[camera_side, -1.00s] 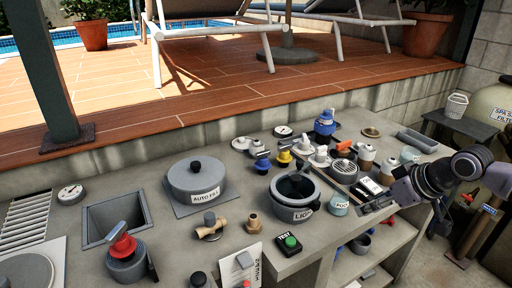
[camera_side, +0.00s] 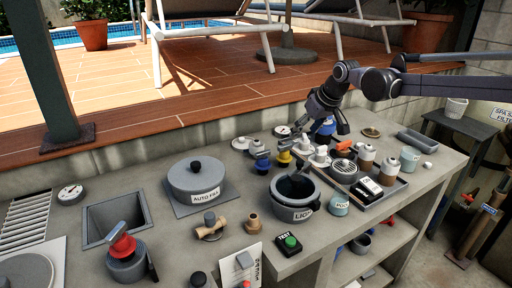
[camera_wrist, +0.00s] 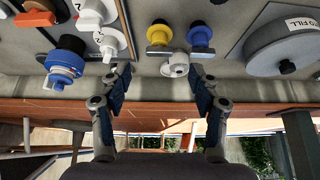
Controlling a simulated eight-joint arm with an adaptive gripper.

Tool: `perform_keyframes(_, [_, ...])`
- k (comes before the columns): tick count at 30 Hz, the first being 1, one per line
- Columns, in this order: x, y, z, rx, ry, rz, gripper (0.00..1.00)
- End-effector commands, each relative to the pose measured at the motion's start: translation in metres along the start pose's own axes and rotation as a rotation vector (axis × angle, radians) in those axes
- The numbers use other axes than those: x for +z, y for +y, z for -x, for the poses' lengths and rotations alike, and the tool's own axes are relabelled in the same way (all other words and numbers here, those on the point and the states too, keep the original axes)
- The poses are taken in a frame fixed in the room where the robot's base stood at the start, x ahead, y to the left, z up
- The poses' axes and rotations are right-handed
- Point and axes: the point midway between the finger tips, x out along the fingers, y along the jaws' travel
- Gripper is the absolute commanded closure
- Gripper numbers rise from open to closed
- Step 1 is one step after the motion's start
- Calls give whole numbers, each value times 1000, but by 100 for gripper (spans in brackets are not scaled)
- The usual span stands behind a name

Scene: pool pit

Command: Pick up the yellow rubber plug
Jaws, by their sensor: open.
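The yellow rubber plug (camera_side: 284,158) stands on the grey counter, left of the tray and next to a blue one of like shape (camera_side: 262,165). In the wrist view the yellow plug (camera_wrist: 158,33) has a grey bar across its front and stands just beyond my fingertips. My gripper (camera_side: 326,124) is above the back of the counter, behind and right of the yellow plug, pointing down. In the wrist view my gripper (camera_wrist: 160,73) has its fingers spread apart, with nothing held. A white piece (camera_wrist: 176,65) shows between the fingertips.
White pieces (camera_side: 320,156) stand close right of the plug. A blue-topped valve (camera_wrist: 65,60) is by my left finger in the wrist view. A dark pot (camera_side: 293,198) stands in front, and a lidded pot (camera_side: 197,178) to the left. Open counter lies between.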

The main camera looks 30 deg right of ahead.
Motion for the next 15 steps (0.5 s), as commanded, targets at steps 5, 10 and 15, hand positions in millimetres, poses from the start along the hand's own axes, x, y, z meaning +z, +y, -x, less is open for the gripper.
perform_keyframes(5, [-21, 4, -29, 0, -11, -1, 38])
perform_keyframes(10, [-27, 5, -43, -1, -14, 0, 38])
perform_keyframes(15, [-27, 5, -66, -1, -14, 0, 38])
